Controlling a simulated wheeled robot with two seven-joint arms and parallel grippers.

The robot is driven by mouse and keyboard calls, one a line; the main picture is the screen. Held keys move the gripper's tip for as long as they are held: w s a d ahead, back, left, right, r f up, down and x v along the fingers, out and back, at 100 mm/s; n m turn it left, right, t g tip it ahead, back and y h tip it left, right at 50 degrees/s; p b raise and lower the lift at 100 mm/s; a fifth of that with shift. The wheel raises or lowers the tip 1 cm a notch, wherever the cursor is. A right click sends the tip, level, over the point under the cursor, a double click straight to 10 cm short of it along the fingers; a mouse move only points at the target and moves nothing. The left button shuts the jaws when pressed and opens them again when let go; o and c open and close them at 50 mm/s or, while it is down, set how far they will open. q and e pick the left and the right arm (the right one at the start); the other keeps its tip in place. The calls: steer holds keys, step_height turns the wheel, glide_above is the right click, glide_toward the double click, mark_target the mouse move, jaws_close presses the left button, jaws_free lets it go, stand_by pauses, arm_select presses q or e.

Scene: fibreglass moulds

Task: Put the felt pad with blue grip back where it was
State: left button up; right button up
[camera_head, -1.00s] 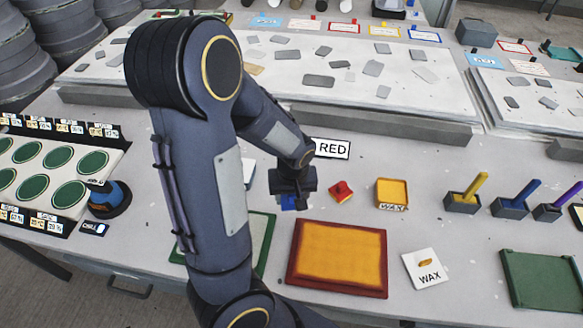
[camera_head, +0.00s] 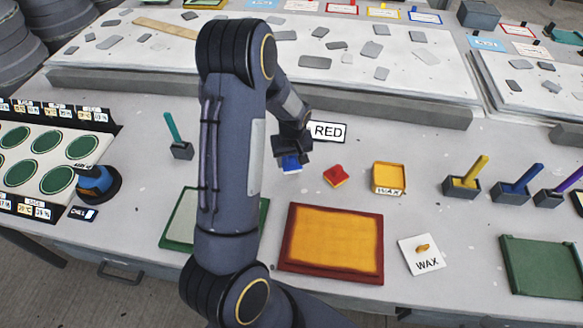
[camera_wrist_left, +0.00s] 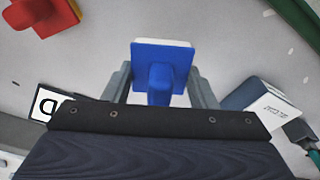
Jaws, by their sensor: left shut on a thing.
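The felt pad with the blue grip (camera_head: 291,163) is held in my left gripper (camera_head: 292,152), right of the arm in the head view. In the left wrist view the blue pad (camera_wrist_left: 162,58) shows a pale felt edge, with its grip between the two fingers of my left gripper (camera_wrist_left: 160,92). I cannot tell whether the pad touches the table. A red-gripped pad (camera_head: 336,176) lies to its right, and shows at the upper left of the wrist view (camera_wrist_left: 42,14). My right gripper is out of view.
A RED sign (camera_head: 328,132) stands just behind. A teal-handled holder (camera_head: 181,150) stands left of my arm.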

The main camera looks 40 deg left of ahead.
mark_target(291, 165)
arm_select(q)
steer(key=shift+w+a+f, duration=0.1)
steer(key=shift+w+f, duration=0.1)
steer(key=shift+f, duration=0.15)
steer(key=shift+w+a+f+b, duration=0.1)
steer(key=shift+w+f+b, duration=0.05)
steer(key=shift+f+b, duration=1.2)
steer(key=shift+f, duration=0.25)
steer(key=shift+f, duration=0.15)
steer(key=o, duration=1)
